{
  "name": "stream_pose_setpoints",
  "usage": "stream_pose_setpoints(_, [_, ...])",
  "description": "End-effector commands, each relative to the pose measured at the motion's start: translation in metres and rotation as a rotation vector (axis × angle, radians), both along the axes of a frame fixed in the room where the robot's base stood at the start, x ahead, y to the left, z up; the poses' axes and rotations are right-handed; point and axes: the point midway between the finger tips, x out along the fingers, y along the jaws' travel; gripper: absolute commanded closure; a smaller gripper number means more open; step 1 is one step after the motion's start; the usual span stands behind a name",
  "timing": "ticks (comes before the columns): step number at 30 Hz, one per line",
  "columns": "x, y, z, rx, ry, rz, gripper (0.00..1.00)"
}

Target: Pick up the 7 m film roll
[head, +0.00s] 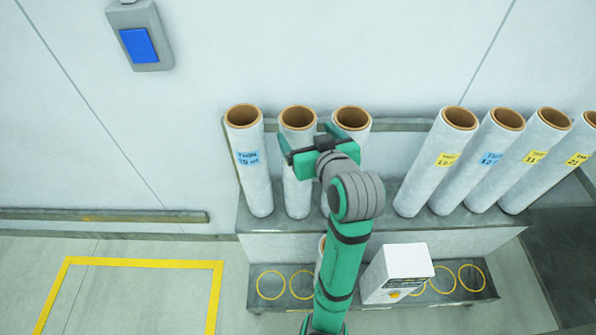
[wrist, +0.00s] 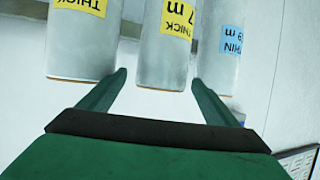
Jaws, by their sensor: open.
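The 7 m film roll (wrist: 165,65) is a pale roll with a yellow "THICK 7 m" label, in the middle of the wrist view. It appears to be the middle roll (head: 298,195) of the left three in the head view, standing upright on the shelf, partly behind my gripper. My gripper (head: 306,140) is open, high up at this roll. In the wrist view, its two fingertips (wrist: 160,77) point toward the roll, one at each side of its near end. I cannot tell whether they touch it.
Close neighbours are a roll with a blue THIN label (head: 246,185) and another THICK roll (wrist: 82,45). Below, a white box (head: 403,265) stands among yellow circles. The floor at left is clear.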

Motion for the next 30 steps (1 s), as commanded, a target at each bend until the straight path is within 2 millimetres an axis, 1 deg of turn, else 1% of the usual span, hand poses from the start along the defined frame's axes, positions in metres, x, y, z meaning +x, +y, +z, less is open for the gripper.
stream_pose_setpoints(4, [0.008, 0.002, 0.0, -0.007, 0.003, 0.006, 0.16])
stream_pose_setpoints(12, [0.042, 0.011, -0.015, -0.007, 0.004, 0.003, 0.16])
stream_pose_setpoints(20, [0.057, 0.017, -0.021, -0.006, 0.003, 0.003, 0.16])
stream_pose_setpoints(24, [0.075, 0.026, -0.027, -0.007, 0.003, 0.006, 0.16])
stream_pose_setpoints(27, [0.087, 0.029, -0.031, -0.007, 0.003, 0.005, 0.16])
stream_pose_setpoints(30, [0.094, 0.032, -0.034, -0.007, 0.003, 0.005, 0.16])
